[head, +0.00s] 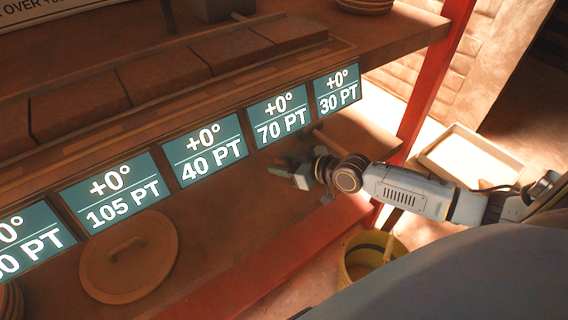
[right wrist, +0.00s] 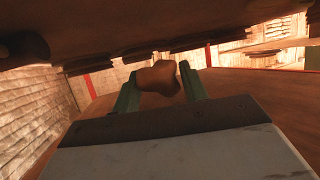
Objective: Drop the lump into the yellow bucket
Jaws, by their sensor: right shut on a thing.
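The lump (right wrist: 158,77) is brown and rounded, and sits between the two green fingers of my right gripper (right wrist: 160,88) in the right wrist view. In the head view my right gripper (head: 284,171) reaches left in under the shelf edge, over the lower shelf; the lump cannot be made out there. The yellow bucket (head: 348,266) stands low, below and to the right of the gripper, past the red shelf edge. My own body hides its lower right part, and a stick-like thing leans in it. My left gripper is not in view.
A row of teal signs (head: 203,149) hangs along the upper shelf edge, close to my right gripper. A red post (head: 434,85) stands at the shelf's right end. A round lid (head: 128,257) lies on the lower shelf. A pale tray (head: 470,155) is at the right.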

